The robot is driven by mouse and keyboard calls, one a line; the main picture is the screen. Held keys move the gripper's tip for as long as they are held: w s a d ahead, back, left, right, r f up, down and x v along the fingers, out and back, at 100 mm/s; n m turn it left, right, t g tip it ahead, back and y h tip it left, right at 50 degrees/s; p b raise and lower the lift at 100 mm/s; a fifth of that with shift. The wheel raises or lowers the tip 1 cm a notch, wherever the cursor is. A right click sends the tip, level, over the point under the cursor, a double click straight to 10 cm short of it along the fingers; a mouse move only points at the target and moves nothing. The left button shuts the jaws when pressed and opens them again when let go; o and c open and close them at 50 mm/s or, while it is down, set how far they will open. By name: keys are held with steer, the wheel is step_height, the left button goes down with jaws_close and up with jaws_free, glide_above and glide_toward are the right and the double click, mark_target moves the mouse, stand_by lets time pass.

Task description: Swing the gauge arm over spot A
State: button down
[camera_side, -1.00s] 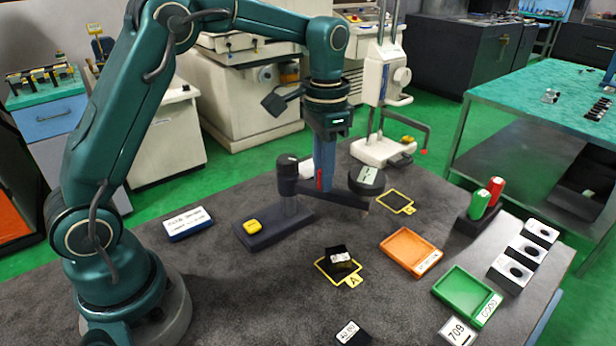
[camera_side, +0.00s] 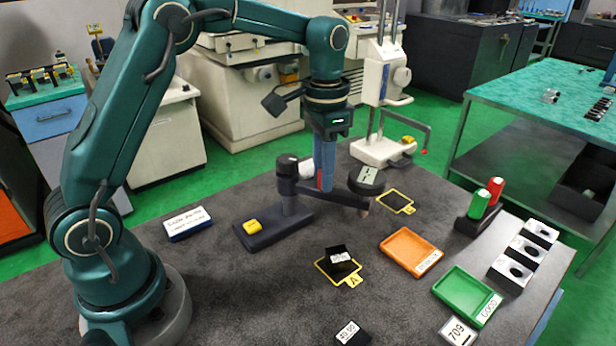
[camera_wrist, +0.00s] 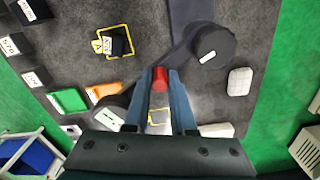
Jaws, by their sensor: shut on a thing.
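The gauge stand has a dark base (camera_side: 262,232), an upright post (camera_side: 288,185) and a gauge arm (camera_side: 349,199) reaching right to a round dial (camera_side: 366,181). In the wrist view the post's round cap (camera_wrist: 213,45) is at upper right and the dial (camera_wrist: 112,115) at lower left. My gripper (camera_side: 324,185) is shut on the red handle (camera_wrist: 160,78) standing up from the gauge arm. Spot A (camera_side: 352,281) is a yellow outline in front of the gauge arm, with a black block (camera_side: 338,258) on it. The dial is behind and right of spot A, not over it.
Another yellow-outlined spot (camera_side: 396,203) lies near the dial. An orange tray (camera_side: 408,250), a green tray (camera_side: 465,292), red and green cylinders (camera_side: 487,198) and several bored blocks (camera_side: 520,258) stand to the right. A numbered black block (camera_side: 352,334) lies at the front.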

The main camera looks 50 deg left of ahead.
steer(key=shift+r, duration=0.1)
steer(key=shift+s+d+m, duration=0.25)
steer(key=shift+s+m, duration=0.6)
steer(key=shift+m, duration=0.6)
steer(key=shift+s+d+m, duration=0.2)
steer(key=shift+s+m, duration=0.6)
steer(key=shift+m, duration=0.65)
steer(key=c, duration=0.7)
jaws_free()
steer(key=shift+c, duration=0.2)
steer(key=shift+r, duration=2.55)
